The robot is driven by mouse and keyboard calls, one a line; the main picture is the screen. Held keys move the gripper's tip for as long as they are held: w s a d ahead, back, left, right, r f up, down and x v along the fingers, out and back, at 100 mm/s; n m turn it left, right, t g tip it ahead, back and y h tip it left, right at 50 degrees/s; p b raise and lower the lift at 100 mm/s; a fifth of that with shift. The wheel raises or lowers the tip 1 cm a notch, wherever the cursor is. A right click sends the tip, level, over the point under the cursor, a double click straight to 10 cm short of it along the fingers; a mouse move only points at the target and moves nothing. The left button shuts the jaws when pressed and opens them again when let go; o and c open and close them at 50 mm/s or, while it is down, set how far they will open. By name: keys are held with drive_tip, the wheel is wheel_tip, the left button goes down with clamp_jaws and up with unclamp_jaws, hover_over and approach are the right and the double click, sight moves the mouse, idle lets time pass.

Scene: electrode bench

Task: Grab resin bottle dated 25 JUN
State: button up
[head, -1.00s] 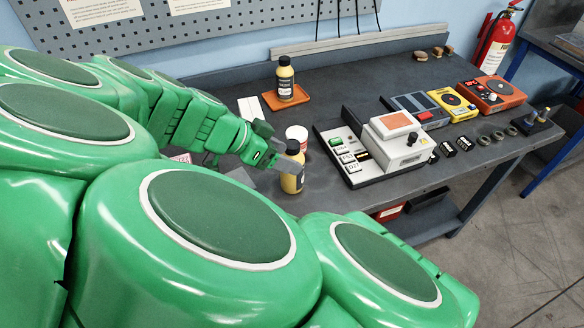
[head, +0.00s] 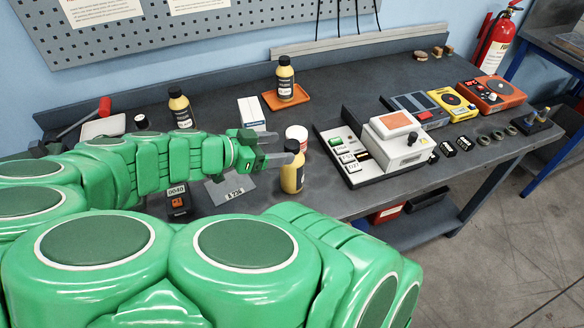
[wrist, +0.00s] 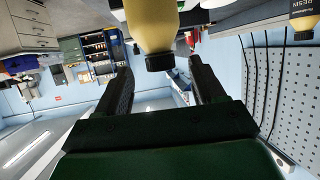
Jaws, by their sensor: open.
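A yellow resin bottle with a dark cap (head: 292,178) stands upright near the bench's front edge. My gripper (head: 279,147) is open just left of this bottle, its fingers pointing towards it. In the wrist view, which is upside down, the bottle (wrist: 151,28) is ahead of the open fingers (wrist: 160,82), with its cap near the gap between them. A second bottle (head: 285,84) stands on an orange tray (head: 300,97) farther back. A third bottle (head: 180,108) stands at the back left. No date can be read on any bottle.
A white cup (head: 297,133) stands right behind the near bottle. A white instrument (head: 395,140) is to the right. A small timer (head: 178,205) and a grey plate with a tag (head: 225,190) lie left of the bottle. A white box (head: 251,112) is behind my gripper.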

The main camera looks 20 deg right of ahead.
sight(286, 146)
drive_tip(key=x, duration=0.4)
drive_tip(key=shift+d, duration=0.45)
clamp_jaws()
